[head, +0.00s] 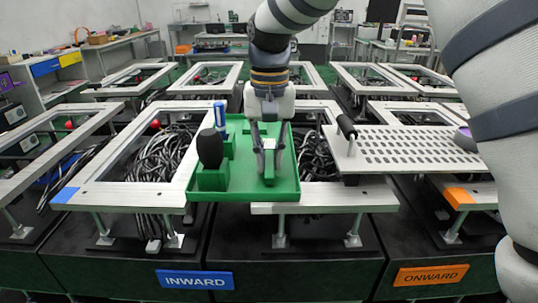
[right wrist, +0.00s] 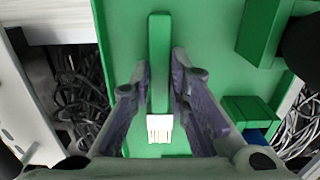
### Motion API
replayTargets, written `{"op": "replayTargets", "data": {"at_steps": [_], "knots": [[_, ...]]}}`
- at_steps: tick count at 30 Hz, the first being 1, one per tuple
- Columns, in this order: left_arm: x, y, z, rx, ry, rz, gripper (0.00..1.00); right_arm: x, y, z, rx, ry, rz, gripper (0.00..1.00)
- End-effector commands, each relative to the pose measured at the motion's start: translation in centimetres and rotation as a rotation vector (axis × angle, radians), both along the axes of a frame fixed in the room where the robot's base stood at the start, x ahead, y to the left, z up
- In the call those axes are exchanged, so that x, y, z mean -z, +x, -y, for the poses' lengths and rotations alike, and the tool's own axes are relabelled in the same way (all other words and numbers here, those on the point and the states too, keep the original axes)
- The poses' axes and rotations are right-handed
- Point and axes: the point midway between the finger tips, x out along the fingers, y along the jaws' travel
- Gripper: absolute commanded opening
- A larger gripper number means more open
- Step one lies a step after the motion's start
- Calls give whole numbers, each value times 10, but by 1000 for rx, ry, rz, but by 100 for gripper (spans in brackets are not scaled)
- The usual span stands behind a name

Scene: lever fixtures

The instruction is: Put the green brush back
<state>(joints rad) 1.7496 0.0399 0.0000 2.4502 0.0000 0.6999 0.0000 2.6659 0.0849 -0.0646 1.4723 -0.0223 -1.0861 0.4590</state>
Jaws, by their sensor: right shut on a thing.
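The green brush (right wrist: 159,62) has a long green handle and white bristles (right wrist: 160,129). In the right wrist view it lies between the two fingers of my right gripper (right wrist: 163,72), which is shut on its handle. In the head view my right gripper (head: 268,170) points down over the right part of a green tray (head: 284,184); the brush barely stands out against the tray there. Whether the brush touches the tray floor I cannot tell. My left gripper is not in view.
On the tray's left, green blocks (head: 209,179) hold a black rounded object (head: 210,148) and a blue-and-white upright object (head: 220,116). Metal frames surround cable-filled openings. Blue (head: 195,280) and orange (head: 431,275) signs are in front.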

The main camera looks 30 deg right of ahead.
Motion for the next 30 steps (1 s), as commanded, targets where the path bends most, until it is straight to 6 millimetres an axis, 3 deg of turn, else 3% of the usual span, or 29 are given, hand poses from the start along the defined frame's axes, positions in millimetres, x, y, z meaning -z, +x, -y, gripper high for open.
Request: {"op": "replayTargets", "data": {"at_steps": [10, 11, 13, 22, 26, 30], "knots": [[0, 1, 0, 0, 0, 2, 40, 5, 0, 0, 0, -1, 1, 0], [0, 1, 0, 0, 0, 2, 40, 5, 0, 0, 0, 0, 1, 20], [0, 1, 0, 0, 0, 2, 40, 4, 0, 0, 0, 0, 1, 36], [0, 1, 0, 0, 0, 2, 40, 3, 0, 0, 0, 0, 2, 36], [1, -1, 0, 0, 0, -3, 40, -16, 2, 0, 0, -1, 6, 36], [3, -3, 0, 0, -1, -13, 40, -54, 3, 1, 1, -1, 5, 36]]}}
